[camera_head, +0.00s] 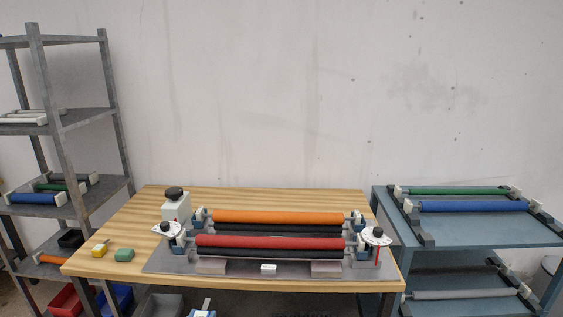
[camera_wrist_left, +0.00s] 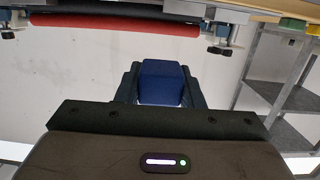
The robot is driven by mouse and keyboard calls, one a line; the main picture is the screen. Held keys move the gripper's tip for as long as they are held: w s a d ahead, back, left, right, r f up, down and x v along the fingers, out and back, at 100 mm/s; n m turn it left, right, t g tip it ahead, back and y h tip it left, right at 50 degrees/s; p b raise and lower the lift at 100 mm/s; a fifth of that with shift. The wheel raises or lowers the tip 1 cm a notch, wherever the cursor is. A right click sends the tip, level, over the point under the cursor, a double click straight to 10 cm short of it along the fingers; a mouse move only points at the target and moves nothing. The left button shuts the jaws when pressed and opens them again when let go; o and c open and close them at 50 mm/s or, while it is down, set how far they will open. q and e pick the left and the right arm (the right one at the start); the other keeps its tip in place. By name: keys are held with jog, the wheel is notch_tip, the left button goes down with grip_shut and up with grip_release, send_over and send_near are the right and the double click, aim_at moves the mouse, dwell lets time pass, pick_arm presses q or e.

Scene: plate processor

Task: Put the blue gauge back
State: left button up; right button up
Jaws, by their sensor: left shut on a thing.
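My left gripper (camera_wrist_left: 161,84) is shut on the blue gauge (camera_wrist_left: 161,82), a blue block clasped between its two dark fingers in the left wrist view. Only the gauge's near part shows; the rest is hidden. In the head view only a small light and blue part shows at the bottom edge, and I cannot tell gripper from gauge there. A yellow gauge (camera_head: 100,250) and a green gauge (camera_head: 124,255) lie apart on the left front of the wooden table (camera_head: 150,215). My right gripper is not in view.
The plate processor, with an orange roller (camera_head: 275,217) and a red roller (camera_head: 270,242), fills the table's middle and right. A grey shelf (camera_head: 85,118) stands at left, a blue rack (camera_head: 460,238) at right. Red (camera_head: 65,300) and blue (camera_head: 118,297) bins sit low at left.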

pick_arm(q)
jog(key=s+r, duration=0.3)
jog(key=s, duration=0.9)
jog(key=shift+s+a+r+y, duration=0.25)
jog(key=shift+a+r+y, duration=0.05)
jog(key=shift+a, duration=0.1)
jog(key=shift+f, duration=0.15)
